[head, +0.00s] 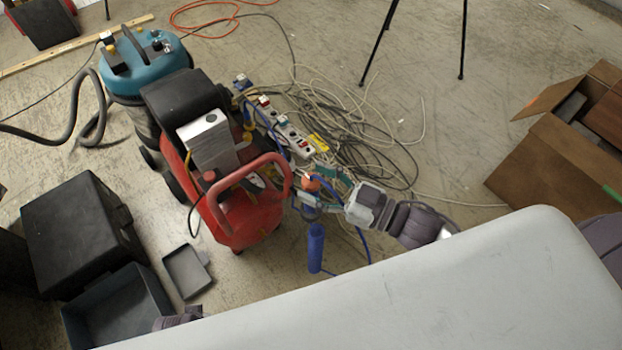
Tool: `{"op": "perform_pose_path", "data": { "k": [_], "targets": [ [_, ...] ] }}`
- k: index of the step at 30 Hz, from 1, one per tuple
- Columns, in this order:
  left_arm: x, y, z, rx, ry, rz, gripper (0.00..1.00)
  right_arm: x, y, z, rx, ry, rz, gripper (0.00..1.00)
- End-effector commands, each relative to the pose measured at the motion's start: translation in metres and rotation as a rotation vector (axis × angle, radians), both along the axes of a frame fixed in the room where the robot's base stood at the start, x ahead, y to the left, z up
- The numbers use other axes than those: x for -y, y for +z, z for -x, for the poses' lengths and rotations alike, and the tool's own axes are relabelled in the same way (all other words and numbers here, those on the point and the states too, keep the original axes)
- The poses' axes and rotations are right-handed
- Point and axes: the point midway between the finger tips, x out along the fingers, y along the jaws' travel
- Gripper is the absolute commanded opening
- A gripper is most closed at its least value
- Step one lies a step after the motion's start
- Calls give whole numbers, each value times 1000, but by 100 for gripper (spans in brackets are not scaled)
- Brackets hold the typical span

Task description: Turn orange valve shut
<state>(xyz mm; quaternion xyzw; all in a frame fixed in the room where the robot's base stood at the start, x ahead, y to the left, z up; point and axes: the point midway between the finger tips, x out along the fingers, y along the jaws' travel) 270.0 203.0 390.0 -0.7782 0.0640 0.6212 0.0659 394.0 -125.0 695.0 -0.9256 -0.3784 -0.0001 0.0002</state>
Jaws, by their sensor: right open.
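The orange valve (311,184) is a small orange spot beside the red compressor, right of its handle. My right gripper (316,185) reaches in from the right, its teal fingers apart on either side of the orange valve. It is open, and I cannot tell whether a finger touches the valve. The gripper hides part of the valve, so the handle's angle is unclear. A blue cylinder (316,248) hangs just below the gripper. My left gripper is not visible; only a small piece of what looks like my left arm shows at the bottom.
The red compressor (240,212) stands left of my right gripper. Tangled cables and power strips (290,132) lie behind it. A teal vacuum (146,65), a black case (80,232), an open dark bin (118,310) and a cardboard box (550,168) stand around. Floor at the upper right is fairly clear.

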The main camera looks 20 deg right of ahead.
Motion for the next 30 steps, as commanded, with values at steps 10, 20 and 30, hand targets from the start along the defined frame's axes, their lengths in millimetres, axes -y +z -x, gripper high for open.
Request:
{"op": "perform_pose_path", "data": {
  "k": [10, 20, 30],
  "targets": [
    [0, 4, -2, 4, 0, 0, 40, -11, 0, -10, -1, 0, 1, 64],
    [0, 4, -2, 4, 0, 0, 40, -11, 0, -10, -1, 0, 1, 32],
    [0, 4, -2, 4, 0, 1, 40, -10, 0, -10, -1, 7, 1, 2]
  ]
}}
